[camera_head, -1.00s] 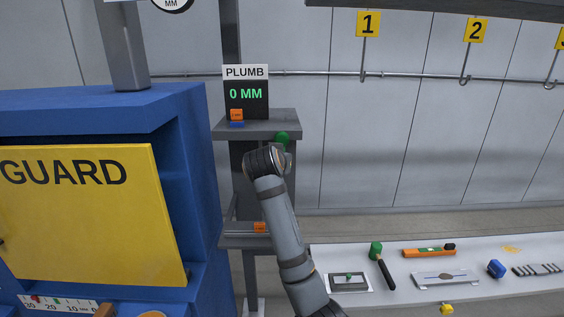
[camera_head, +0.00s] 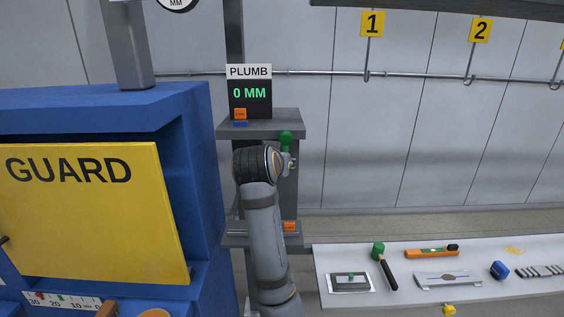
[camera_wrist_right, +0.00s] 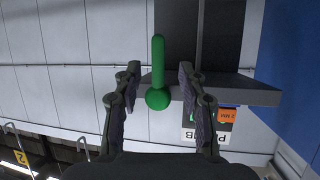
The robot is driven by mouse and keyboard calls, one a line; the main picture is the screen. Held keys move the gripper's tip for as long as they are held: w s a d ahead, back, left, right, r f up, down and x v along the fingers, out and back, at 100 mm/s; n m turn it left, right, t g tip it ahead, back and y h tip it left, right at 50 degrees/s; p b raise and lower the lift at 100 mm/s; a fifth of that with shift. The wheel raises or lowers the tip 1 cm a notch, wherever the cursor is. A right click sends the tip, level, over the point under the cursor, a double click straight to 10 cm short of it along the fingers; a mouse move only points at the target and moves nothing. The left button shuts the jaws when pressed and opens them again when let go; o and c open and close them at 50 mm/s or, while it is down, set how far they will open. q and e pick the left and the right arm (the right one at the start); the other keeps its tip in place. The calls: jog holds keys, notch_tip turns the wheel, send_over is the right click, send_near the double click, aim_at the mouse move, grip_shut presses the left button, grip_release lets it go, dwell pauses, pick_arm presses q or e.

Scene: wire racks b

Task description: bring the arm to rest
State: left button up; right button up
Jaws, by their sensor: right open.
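My right arm (camera_head: 263,235) rises from the bottom of the head view, its wrist in front of the grey plumb stand (camera_head: 290,126). Its gripper is mostly hidden behind the wrist there; a small part shows at the right side. In the right wrist view, which is upside down, the right gripper (camera_wrist_right: 160,70) is open, with its two fingers apart on either side of a green ball-ended handle (camera_wrist_right: 158,97). Gaps show between the fingers and the handle. The handle also shows in the head view (camera_head: 286,137), just above the wrist. My left gripper is out of view.
A blue cabinet (camera_head: 100,112) with a yellow GUARD panel (camera_head: 90,215) stands close on the left. The plumb display (camera_head: 250,94) reads 0 MM. A white bench (camera_head: 400,297) with several tools lies at lower right. Numbered hooks (camera_head: 367,62) hang along a rail behind.

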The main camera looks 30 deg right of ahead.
dwell(0.3)
jog(key=shift+s, duration=0.1)
jog(key=s+a+f+n+g+y, duration=0.1)
jog(key=s+f+n+y, duration=0.2)
jog(key=f, duration=0.9)
jog(key=s+a+f+n+g+y, duration=0.15)
jog(key=s+f, duration=0.25)
jog(key=f, duration=0.8)
jog(key=s+a+f+n+g+y, duration=0.2)
jog(key=s+a+f+n, duration=0.1)
jog(key=s+f, duration=0.6)
jog(key=s+a+f+n+g+y, duration=0.2)
jog(key=s+a+f, duration=0.1)
jog(key=s+f, duration=0.65)
notch_tip(320, 180, down, 21)
jog(key=s+d+g, duration=0.1)
jog(key=s+d, duration=0.2)
jog(key=s+d+f+g, duration=0.1)
jog(key=s+f, duration=1.7)
jog(key=s, duration=0.1)
jog(key=shift+f, duration=0.15)
